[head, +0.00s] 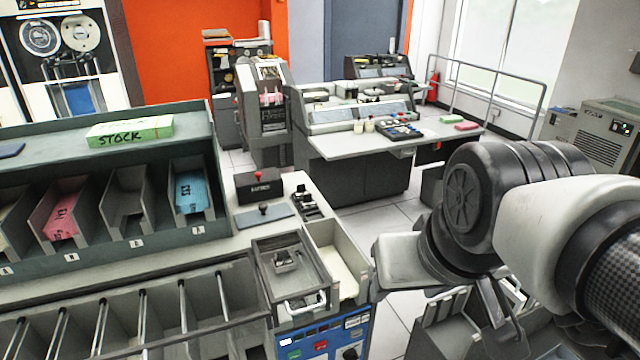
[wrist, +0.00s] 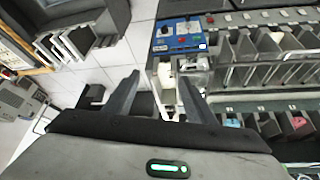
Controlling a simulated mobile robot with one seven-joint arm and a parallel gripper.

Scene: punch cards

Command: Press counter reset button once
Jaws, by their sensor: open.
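A blue control panel (head: 309,334) is on the front of the card sorter, at the bottom of the head view. It carries a green button (head: 294,355), a red button (head: 320,346), a dark knob (head: 351,354) and small labels too small to read. I cannot tell which control is the counter reset button. The panel also shows at the top of the wrist view (wrist: 176,44). My gripper (wrist: 158,95) is open, with nothing seen between its fingers. It is apart from the panel. In the head view my arm is to the right of the panel; the fingers are not clear there.
The sorter has a row of card pockets (head: 130,310) and a shelf with pink and blue card decks. A green STOCK box (head: 130,131) sits on top. A grey desk console (head: 370,145) stands behind. Pale floor (head: 395,318) shows right of the sorter.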

